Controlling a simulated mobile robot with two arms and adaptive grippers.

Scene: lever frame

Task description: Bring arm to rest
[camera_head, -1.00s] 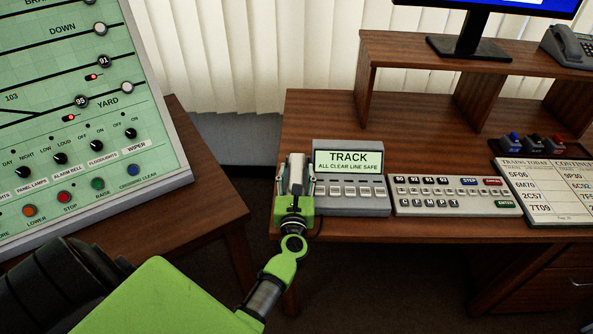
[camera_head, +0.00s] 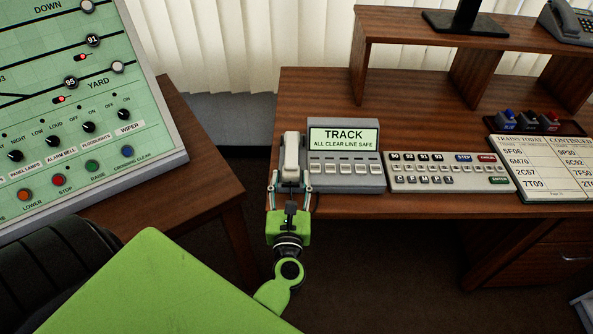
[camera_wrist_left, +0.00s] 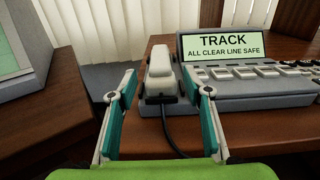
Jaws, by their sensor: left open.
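My left gripper (camera_head: 290,187) is green with two slim fingers and sits just in front of the desk's left front corner. In the left wrist view its fingers (camera_wrist_left: 161,98) are spread open, with nothing gripped between them. Beyond them a pale telephone handset (camera_head: 292,152) lies on its cradle, and it also shows in the left wrist view (camera_wrist_left: 160,62). The fingertips are near the handset's near end; I cannot tell whether they touch the cradle. A dark cord (camera_wrist_left: 172,135) hangs down between the fingers. My right gripper is not in view.
A phone unit with a TRACK screen (camera_head: 343,137) stands right of the handset. A keypad panel (camera_head: 450,172) and a train list (camera_head: 545,168) lie farther right. A green control panel (camera_head: 75,110) stands on the left desk. A gap separates the desks.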

